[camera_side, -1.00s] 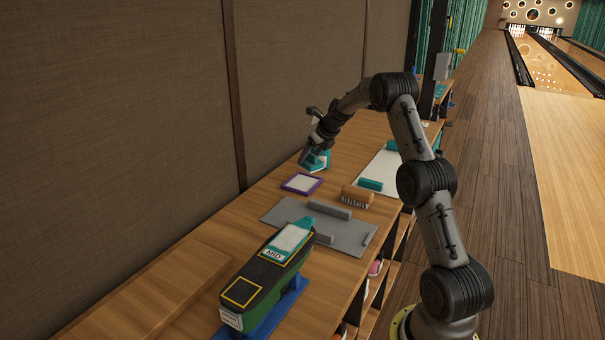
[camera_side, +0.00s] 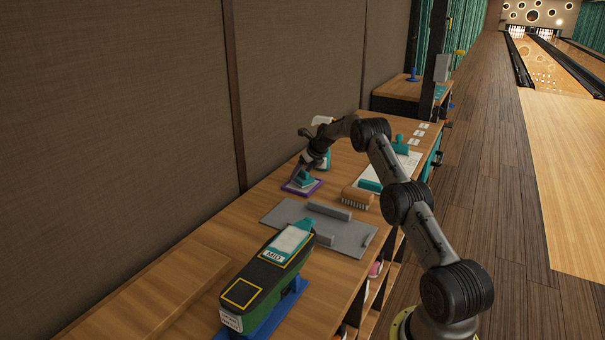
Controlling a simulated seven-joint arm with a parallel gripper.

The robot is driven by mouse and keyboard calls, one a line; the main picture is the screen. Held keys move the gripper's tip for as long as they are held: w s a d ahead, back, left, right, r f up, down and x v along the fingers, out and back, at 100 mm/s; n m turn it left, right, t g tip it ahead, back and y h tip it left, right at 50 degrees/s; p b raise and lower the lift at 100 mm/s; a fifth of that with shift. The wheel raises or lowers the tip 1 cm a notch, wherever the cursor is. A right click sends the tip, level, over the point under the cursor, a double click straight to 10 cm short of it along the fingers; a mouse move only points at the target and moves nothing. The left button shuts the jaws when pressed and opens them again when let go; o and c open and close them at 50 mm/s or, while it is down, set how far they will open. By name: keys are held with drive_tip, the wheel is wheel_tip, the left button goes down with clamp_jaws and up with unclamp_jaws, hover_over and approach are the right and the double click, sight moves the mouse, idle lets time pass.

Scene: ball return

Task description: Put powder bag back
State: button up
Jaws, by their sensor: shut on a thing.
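My gripper (camera_side: 304,172) is shut on a small teal object (camera_side: 303,180), which appears to be the powder bag. It is low over a flat pad with a purple rim (camera_side: 317,186) and a pale middle. The bag covers part of the pad's middle. I cannot tell whether the bag touches the pad. My fingers are dark and small here, and partly hide the bag.
A white and teal bottle (camera_side: 323,159) stands just behind my gripper, partly hidden. A brown brush (camera_side: 357,197) and a grey mat (camera_side: 352,240) are nearer. Bare wood lies left.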

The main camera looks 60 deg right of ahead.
drive_tip(key=shift+f, duration=0.25)
drive_tip(key=o, duration=1.2)
drive_tip(key=shift+f, duration=0.15)
drive_tip(key=shift+o, duration=0.2)
